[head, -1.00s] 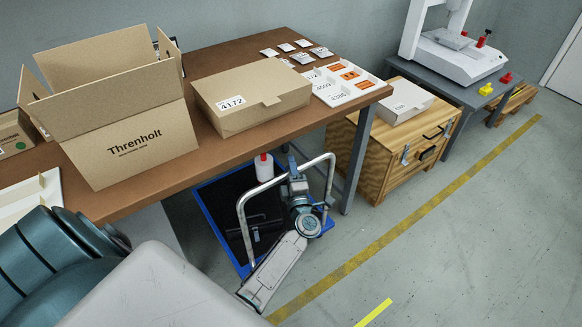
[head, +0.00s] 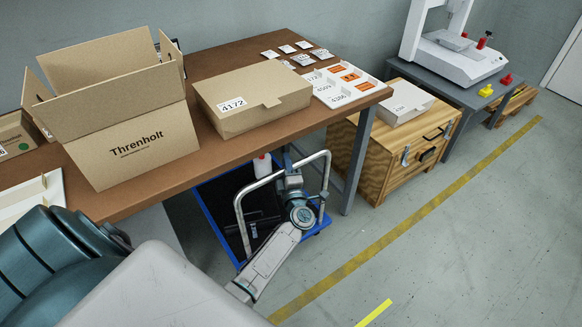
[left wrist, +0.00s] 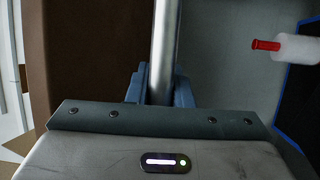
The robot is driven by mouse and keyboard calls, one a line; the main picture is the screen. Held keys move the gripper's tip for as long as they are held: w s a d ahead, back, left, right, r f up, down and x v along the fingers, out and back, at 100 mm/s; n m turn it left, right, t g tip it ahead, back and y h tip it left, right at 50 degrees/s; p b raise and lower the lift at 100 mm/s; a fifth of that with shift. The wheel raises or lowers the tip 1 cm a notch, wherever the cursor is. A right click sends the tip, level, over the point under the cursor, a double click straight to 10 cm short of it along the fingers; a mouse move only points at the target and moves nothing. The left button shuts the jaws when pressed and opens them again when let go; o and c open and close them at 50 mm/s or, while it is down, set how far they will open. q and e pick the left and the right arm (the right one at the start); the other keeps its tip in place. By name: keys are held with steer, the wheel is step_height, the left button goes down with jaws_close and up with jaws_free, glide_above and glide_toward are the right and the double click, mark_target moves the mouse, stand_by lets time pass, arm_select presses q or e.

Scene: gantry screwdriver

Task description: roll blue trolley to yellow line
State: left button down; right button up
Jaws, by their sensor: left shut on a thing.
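The blue trolley (head: 214,222) stands mostly under the brown table, with a black deck, blue rim and silver tube handle (head: 240,205). My left gripper (head: 292,168) is shut on the top bar of that handle. In the left wrist view the silver tube (left wrist: 163,50) runs up from the blue-grey jaws (left wrist: 158,88). A worn yellow line (head: 400,237) runs diagonally across the floor, right of the trolley and apart from it. A short brighter yellow strip (head: 374,313) lies at the bottom. My right gripper is not in view.
A white bottle with a red cap (head: 262,167) is on the trolley; it also shows in the left wrist view (left wrist: 295,48). A table leg (head: 357,160) and a wooden crate (head: 375,160) stand right of the trolley. The floor beyond the worn line is clear.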

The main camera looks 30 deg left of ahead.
arm_select(q)
steer(key=a, duration=0.1)
steer(key=w+a, duration=0.1)
steer(key=a, duration=0.1)
steer(key=shift+w+a+r, duration=0.1)
steer(key=shift+w+r, duration=0.05)
steer(key=shift+w, duration=0.05)
steer(key=c, duration=1.5)
jaws_free()
steer(key=shift+o, duration=1)
steer(key=shift+a, duration=0.15)
